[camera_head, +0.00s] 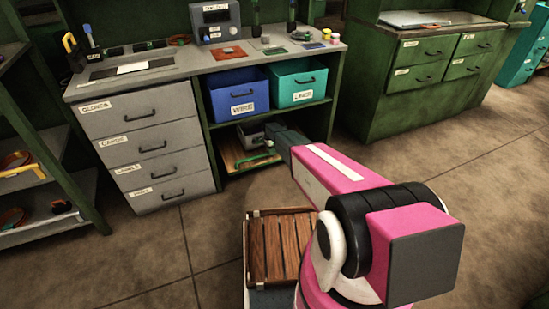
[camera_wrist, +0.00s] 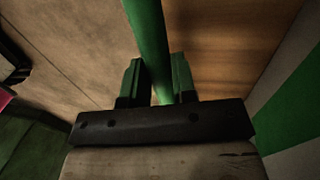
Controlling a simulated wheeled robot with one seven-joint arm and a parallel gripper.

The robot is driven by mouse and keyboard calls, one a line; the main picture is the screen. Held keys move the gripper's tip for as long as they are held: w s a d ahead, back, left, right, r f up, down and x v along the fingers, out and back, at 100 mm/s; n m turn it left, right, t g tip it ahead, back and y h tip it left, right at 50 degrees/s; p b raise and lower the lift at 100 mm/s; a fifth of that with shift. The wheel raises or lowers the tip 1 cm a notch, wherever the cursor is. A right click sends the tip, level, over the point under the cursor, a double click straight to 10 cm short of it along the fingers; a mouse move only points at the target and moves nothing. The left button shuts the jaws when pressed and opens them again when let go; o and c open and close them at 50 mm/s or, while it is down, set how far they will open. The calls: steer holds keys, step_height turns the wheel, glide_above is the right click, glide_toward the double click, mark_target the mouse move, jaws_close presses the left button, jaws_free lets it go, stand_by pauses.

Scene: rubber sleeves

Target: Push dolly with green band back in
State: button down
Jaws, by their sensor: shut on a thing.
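The dolly (camera_head: 233,154) is a low wooden board on the floor level under the workbench, in the bay right of the grey drawers. A green bar (camera_wrist: 148,35) runs along it and shows close up in the wrist view. My gripper (camera_wrist: 157,78) is shut on this green bar, one finger on each side. In the head view my arm reaches into the bay and hides part of the dolly. A pale surface with a green band (camera_wrist: 292,110) stands at the right of the wrist view. The dolly's wheels are not visible.
The grey drawer unit (camera_head: 145,150) borders the bay on the left. A blue bin (camera_head: 238,95) and a teal bin (camera_head: 297,82) sit on the shelf above. The workbench top (camera_head: 180,67) holds tools. Open floor (camera_head: 150,250) lies in front.

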steer(key=shift+w+a, duration=0.2)
steer(key=shift+w, duration=0.35)
steer(key=shift+w+a, duration=0.15)
steer(key=shift+w, duration=0.35)
steer(key=shift+w, duration=0.1)
steer(key=c, duration=0.9)
jaws_free()
steer(key=s+d, duration=0.3)
steer(key=s, duration=0.6)
steer(key=s+d, duration=0.3)
steer(key=s, duration=0.7)
steer(key=s+d, duration=0.3)
steer(key=s, duration=0.7)
steer(key=shift+d, duration=0.2)
